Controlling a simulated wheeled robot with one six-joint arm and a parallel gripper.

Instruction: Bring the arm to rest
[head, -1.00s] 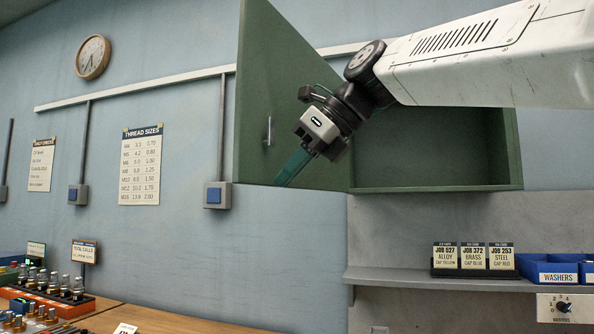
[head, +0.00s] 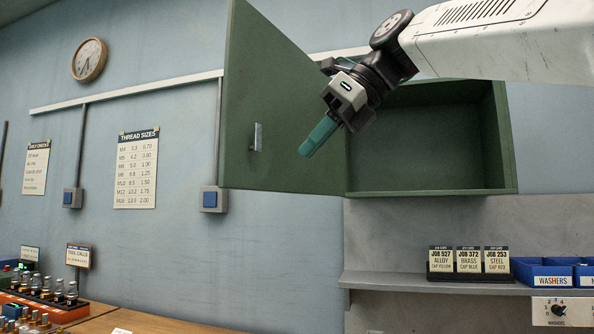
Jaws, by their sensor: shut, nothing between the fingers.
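My gripper (head: 308,150) is shut with nothing in it, its teal fingers together and pointing down to the left. It hangs in the air in front of the green wall cabinet (head: 430,190). My white arm reaches in from the upper right and covers the cabinet's upper part. The cabinet's green door (head: 285,110) stands wide open to the left. Its metal handle (head: 257,137) is left of the fingertips, with a gap between them in the picture. The part of the cabinet's inside that shows looks empty.
Below the cabinet, a grey shelf (head: 390,281) holds job cards (head: 468,260) and blue washer bins (head: 543,272). A wooden bench (head: 150,322) with a rack of tools (head: 40,300) is at the lower left. The blue wall in the middle left is clear of loose things.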

